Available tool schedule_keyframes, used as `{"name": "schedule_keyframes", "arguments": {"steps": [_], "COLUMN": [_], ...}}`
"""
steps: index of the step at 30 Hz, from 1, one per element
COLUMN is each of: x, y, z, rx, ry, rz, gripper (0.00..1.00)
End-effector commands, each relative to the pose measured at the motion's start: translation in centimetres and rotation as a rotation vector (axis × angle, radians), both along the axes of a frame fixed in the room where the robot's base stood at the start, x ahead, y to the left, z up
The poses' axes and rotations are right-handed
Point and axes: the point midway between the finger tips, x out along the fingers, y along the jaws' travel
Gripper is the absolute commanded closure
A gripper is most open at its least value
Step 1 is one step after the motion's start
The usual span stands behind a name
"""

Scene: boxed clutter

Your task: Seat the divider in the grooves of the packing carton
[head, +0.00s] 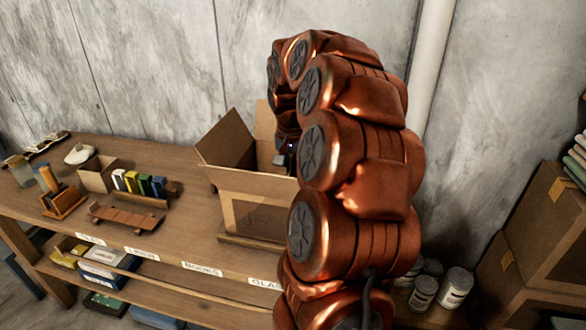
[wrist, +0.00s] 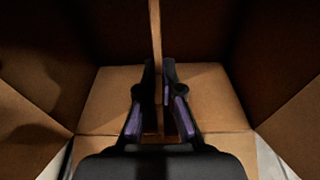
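The packing carton (head: 262,185) stands open on the wooden bench with its flaps spread. My gripper (head: 286,158) is at the carton's opening in the head view, mostly hidden by my arm. In the wrist view my gripper (wrist: 158,78) points into the carton (wrist: 105,95). Its two dark fingers with purple pads are shut on the divider (wrist: 155,32), a thin brown panel seen edge-on. The divider runs upright in the picture between the fingertips, near the carton's middle. The grooves and the divider's lower edge cannot be made out.
Stacked boxes (head: 545,235) and cans (head: 440,288) are at the right.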

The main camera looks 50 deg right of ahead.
Motion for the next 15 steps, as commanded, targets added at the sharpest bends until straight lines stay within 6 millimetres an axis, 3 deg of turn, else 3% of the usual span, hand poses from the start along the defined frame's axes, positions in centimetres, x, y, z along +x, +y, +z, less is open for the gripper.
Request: {"name": "schedule_keyframes", "arguments": {"steps": [15], "x": [-0.02], "y": [0.00], "z": [-1.11], "rx": [0.000], "ry": [0.000], "rz": [0.000], "gripper": [1.00]}}
